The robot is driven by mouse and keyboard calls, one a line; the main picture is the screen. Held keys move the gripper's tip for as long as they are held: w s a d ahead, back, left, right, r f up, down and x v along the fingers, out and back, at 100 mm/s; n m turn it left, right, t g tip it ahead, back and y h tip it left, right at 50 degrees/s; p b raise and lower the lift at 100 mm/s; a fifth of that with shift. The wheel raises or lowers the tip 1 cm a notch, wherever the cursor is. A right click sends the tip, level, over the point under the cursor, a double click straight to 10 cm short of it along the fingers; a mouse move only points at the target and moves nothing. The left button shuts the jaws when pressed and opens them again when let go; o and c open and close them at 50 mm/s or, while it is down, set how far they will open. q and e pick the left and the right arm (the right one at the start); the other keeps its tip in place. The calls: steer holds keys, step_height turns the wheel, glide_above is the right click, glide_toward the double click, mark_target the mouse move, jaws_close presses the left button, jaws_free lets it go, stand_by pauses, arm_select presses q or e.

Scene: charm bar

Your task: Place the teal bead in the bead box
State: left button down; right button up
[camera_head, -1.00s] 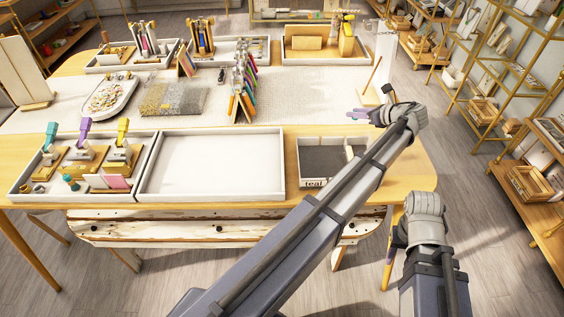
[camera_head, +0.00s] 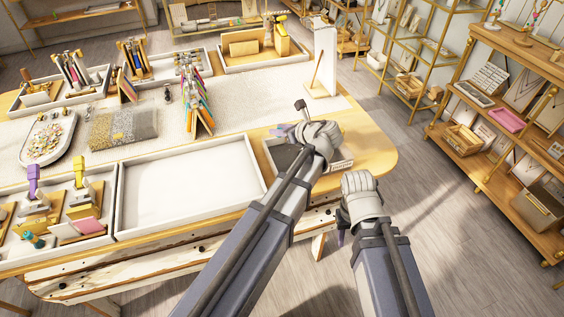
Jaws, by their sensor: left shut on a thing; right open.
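The bead box (camera_head: 341,164) is a low, pale-walled tray with a dark grey floor at the right front of the table. My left forearm and wrist hide much of it. I cannot identify the teal bead with certainty. My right gripper (camera_head: 341,237) is open, low in front of the table's right edge, mostly hidden behind its own wrist.
An empty white tray (camera_head: 190,187) lies left of the box. Another tray at the far left holds stamp-like tools (camera_head: 80,190) and a small teal item (camera_head: 34,241). A white upright board (camera_head: 324,62) stands behind the box. Shelves (camera_head: 500,110) stand on the right.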

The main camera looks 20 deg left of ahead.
arm_select(q)
steer(key=f+b, duration=0.6)
steer(key=shift+w+f, duration=0.2)
step_height(320, 180, down, 4)
steer(key=b, duration=0.4)
steer(key=shift+s+r, duration=0.1)
steer(key=shift+r, duration=0.1)
steer(key=c, duration=0.9)
jaws_free()
